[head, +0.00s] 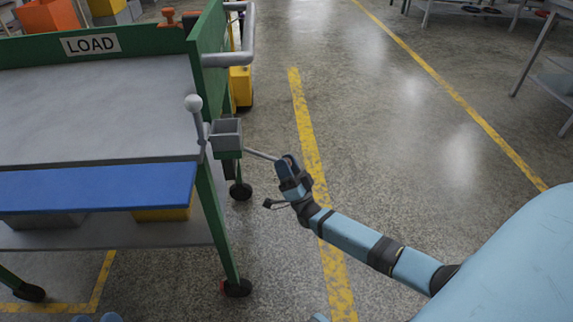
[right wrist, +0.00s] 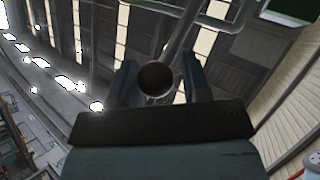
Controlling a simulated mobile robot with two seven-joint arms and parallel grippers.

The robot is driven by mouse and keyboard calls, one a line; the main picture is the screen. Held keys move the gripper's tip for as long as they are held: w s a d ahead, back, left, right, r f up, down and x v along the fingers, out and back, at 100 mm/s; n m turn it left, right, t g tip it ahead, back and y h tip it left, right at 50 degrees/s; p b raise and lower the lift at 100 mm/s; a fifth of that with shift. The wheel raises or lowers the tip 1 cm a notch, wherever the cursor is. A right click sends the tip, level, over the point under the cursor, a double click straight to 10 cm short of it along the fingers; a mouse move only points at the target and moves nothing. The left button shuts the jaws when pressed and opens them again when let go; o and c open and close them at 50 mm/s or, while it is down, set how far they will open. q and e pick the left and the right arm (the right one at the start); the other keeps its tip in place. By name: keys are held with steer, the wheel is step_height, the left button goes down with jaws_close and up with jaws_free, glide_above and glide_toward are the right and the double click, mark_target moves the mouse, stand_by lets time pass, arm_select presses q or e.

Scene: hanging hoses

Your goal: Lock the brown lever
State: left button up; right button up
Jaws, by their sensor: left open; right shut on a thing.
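The brown lever's round knob (right wrist: 155,78) sits between the two fingers of my right gripper in the right wrist view, with a grey rod rising behind it. In the head view the lever's thin grey rod (head: 261,154) sticks out to the right, roughly level, from a grey box (head: 226,134) at the cart's corner. My right gripper (head: 289,162) is shut on the rod's outer end, and its fingers hide most of the brown knob. My left gripper is not in view.
A second lever with a pale ball knob (head: 194,103) stands nearly upright beside the box. The green cart (head: 222,225) with its LOAD sign (head: 90,44) and grey top fills the left. A grey push handle (head: 250,35) juts out behind. The floor (head: 400,130) to the right is clear.

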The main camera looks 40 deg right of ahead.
steer(key=shift+w+d+h, duration=0.2)
steer(key=shift+d+h, duration=0.1)
steer(key=shift+d, duration=0.1)
steer(key=o, duration=1)
steer(key=shift+o, duration=0.5)
steer(key=shift+f, duration=0.1)
arm_select(q)
steer(key=shift+w+d+f, duration=0.1)
arm_select(e)
steer(key=shift+a, duration=0.1)
steer(key=shift+a, duration=0.15)
steer(key=shift+s+f, duration=0.35)
steer(key=shift+s, duration=0.05)
arm_select(q)
step_height(320, 180, up, 2)
steer(key=shift+r+t+p, duration=0.25)
steer(key=shift+t+p, duration=0.25)
steer(key=shift+p, duration=0.3)
arm_select(e)
steer(key=v, duration=1.2)
steer(key=shift+s+f, duration=0.25)
steer(key=shift+s, duration=0.05)
arm_select(q)
steer(key=shift+f, duration=0.15)
